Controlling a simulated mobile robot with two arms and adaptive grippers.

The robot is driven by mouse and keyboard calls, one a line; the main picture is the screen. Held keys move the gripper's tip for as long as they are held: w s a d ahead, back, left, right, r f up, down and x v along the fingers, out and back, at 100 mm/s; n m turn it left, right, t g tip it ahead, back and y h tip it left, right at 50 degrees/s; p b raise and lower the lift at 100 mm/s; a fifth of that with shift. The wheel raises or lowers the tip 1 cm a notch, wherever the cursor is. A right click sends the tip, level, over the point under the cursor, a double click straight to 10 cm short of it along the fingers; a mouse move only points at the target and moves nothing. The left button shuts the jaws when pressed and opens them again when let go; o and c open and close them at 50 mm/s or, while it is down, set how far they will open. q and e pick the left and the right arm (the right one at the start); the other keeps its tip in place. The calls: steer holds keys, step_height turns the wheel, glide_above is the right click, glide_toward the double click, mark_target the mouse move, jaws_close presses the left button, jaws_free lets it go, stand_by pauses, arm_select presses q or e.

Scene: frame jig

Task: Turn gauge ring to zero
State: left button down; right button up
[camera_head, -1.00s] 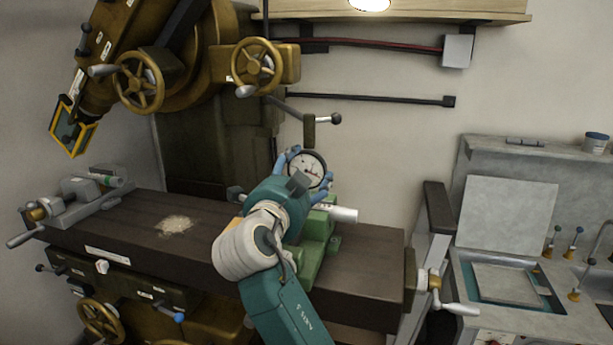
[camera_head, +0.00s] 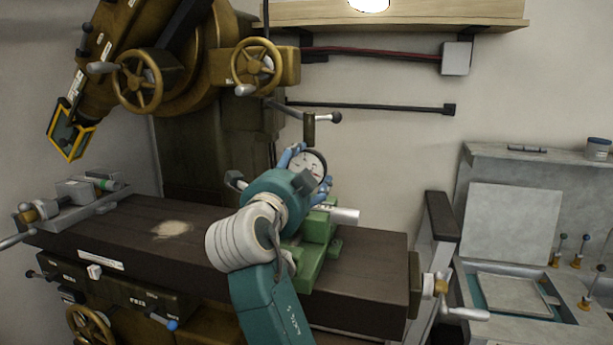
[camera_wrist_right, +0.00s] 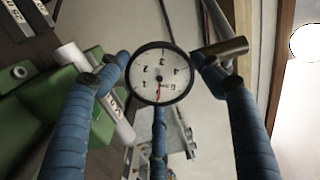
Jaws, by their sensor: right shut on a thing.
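The round gauge (camera_head: 308,163) has a white dial, a dark ring and small numbers. It is above the green fixture (camera_head: 316,255) on the dark machine table. My right gripper (camera_head: 305,170) is shut on the gauge ring, its blue fingers around the rim. In the right wrist view the gauge (camera_wrist_right: 160,73) faces me between the fingers of my right gripper (camera_wrist_right: 161,66). A red needle points down to the lower part of the dial, and a small mark sits just right of it. My left gripper is not in view.
A white cylinder (camera_head: 345,215) sticks out right of the green fixture. A black-knobbed lever (camera_head: 322,118) is close above the gauge. Machine handwheels (camera_head: 137,80) hang at upper left. The long dark table (camera_head: 205,232) is mostly bare, with a pale powder patch (camera_head: 172,229).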

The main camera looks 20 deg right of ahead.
steer(key=o, duration=0.6)
